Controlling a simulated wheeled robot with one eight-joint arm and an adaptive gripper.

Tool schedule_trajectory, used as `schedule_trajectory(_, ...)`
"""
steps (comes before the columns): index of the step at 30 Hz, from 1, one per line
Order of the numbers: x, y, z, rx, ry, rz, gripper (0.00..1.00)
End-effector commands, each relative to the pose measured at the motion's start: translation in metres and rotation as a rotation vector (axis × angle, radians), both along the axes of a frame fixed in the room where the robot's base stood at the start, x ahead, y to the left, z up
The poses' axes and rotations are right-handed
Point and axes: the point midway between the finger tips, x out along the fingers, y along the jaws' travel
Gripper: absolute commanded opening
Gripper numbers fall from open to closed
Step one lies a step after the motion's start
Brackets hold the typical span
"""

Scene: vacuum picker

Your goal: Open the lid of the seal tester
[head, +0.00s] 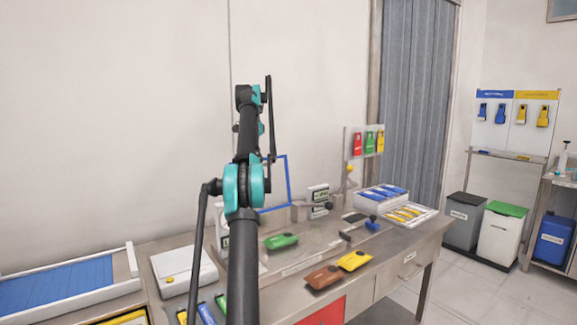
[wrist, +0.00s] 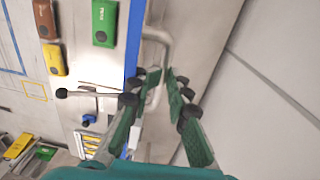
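A U-shaped metal handle (wrist: 165,45) stands out beside a straight blue edge (wrist: 131,45) in the wrist view; this looks like the seal tester's lid, though I cannot be sure. In the head view a blue frame (head: 289,182) stands upright behind the bench, partly hidden by my arm. My gripper (wrist: 165,78) is open in the wrist view, with its green-padded fingers apart and the tips close to the handle's bar. The bar seems to pass between the tips; contact cannot be told. The gripper cannot be made out in the head view.
A green device (head: 281,241), a brown one (head: 322,277) and a yellow one (head: 354,261) lie on the bench. A white box (head: 384,199) and a card tray (head: 428,215) stand at the right. A blue conveyor (head: 65,290) is at the left.

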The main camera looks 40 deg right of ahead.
Motion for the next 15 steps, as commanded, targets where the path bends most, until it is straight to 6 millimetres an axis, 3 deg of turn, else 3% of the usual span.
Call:
schedule_trajectory(1, 0.008, 0.003, -0.012, 0.015, -0.003, 0.002, 0.33)
schedule_trajectory(15, -0.042, 0.007, 0.002, 0.015, -0.003, 0.002, 0.33)
